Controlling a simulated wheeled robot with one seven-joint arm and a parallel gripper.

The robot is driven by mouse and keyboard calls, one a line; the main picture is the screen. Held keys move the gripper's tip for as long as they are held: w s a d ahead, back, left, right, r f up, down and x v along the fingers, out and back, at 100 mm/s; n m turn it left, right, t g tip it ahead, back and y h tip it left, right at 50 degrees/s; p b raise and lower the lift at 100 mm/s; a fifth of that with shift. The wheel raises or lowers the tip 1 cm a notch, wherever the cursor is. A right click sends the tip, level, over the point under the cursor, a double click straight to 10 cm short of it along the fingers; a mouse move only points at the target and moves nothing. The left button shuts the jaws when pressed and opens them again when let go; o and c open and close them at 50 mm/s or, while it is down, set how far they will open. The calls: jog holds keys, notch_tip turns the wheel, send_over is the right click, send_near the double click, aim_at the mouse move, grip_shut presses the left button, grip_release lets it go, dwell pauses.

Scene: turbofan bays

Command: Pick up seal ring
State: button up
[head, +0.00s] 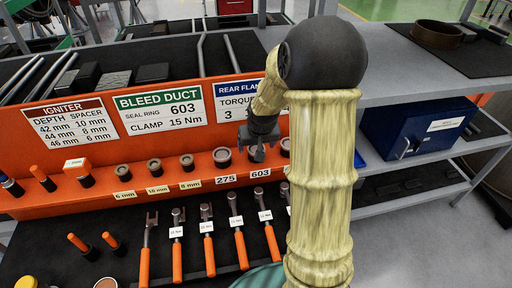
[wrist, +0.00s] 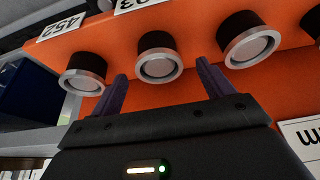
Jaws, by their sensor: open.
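The seal rings are dark round pieces with silver rims in a row on the orange ledge. One (head: 222,157) is by the 275 tag. The ring by the 603 tag is mostly hidden behind my gripper (head: 259,152) in the head view. In the wrist view, which is turned upside down, this ring (wrist: 159,66) sits between the fingertips of my gripper (wrist: 162,75). The fingers are open and apart, one to each side of it; contact is not visible. Another ring (wrist: 83,80) by the 452 tag is to the left, and one (wrist: 248,47) is to the right.
A bleed duct sign (head: 160,108) reads seal ring 603. Smaller spacers (head: 154,167) stand on the ledge to the left. Orange-handled wrenches (head: 207,242) lie below on the dark mat. A blue box (head: 415,128) is on the right shelf.

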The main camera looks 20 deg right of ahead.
dwell(0.4)
jog(key=c, duration=1.2)
jog(key=shift+o, duration=0.2)
notch_tip(320, 180, up, 10)
jog(key=b, duration=0.2)
